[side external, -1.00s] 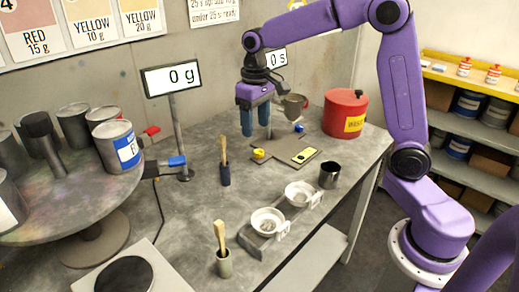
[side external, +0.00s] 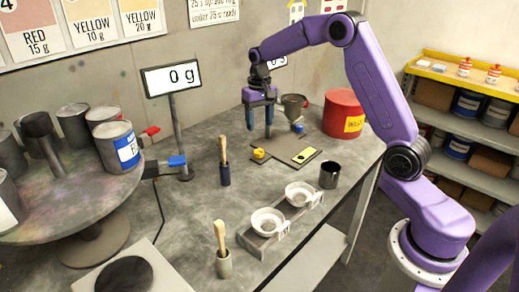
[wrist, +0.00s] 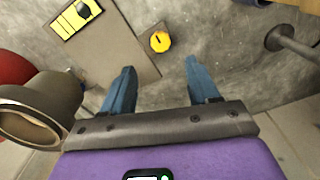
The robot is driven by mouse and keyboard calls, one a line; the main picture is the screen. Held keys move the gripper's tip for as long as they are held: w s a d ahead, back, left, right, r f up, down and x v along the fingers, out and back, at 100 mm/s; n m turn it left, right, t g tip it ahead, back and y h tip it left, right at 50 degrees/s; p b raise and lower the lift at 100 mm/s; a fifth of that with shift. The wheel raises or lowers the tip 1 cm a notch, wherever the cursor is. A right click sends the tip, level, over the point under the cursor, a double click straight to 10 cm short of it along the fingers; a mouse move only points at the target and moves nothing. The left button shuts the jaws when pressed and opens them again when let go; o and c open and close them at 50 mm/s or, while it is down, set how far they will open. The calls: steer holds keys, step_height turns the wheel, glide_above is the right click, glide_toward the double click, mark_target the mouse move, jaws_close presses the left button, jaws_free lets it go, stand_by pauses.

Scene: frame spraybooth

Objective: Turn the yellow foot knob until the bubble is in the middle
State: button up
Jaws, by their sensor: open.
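The yellow foot knob (side external: 258,154) sits at the near left corner of a grey plate (side external: 283,149) on the bench. It also shows in the wrist view (wrist: 160,40), beyond and between my fingertips. A yellow level (side external: 305,155) lies on the plate. In the wrist view the level (wrist: 66,24) carries a dark round spot towards its right end; I cannot make out the bubble's exact place. My gripper (side external: 260,135) points down, open and empty, above and slightly behind the knob. Its two blue fingers (wrist: 159,65) are apart and not around the knob.
A grey funnel cup (side external: 294,103) stands behind the plate, close to my gripper, with a blue knob (side external: 297,127) below it. A red bin (side external: 344,118) is to the right. A dark cup (side external: 329,175) and a brush in a holder (side external: 225,172) stand nearby.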

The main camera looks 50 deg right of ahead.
mark_target(260, 151)
step_height(260, 151, down, 11)
stand_by(0.4)
steer(key=c, duration=1)
